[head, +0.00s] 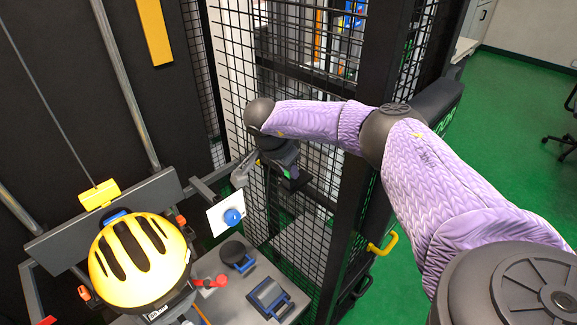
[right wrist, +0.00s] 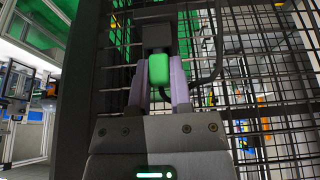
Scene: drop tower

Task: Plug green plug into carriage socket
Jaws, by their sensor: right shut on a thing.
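My right gripper (head: 243,170) is at the right end of the carriage, beside the mesh fence, in the head view. In the right wrist view its two pale purple fingers (right wrist: 160,76) are shut on the green plug (right wrist: 159,69). The plug's far end meets a dark block (right wrist: 156,37), which looks like the socket; I cannot tell how deep the plug sits. A black cable (right wrist: 215,62) curves beside the right finger. The carriage (head: 105,215) is a dark crossbeam with a yellow helmet (head: 140,262) in front of it. My left gripper is not in view.
Black mesh fencing (head: 300,120) stands close behind my right wrist. A grey table (head: 215,268) holds dark items and a red one. A green floor (head: 520,130) lies to the right.

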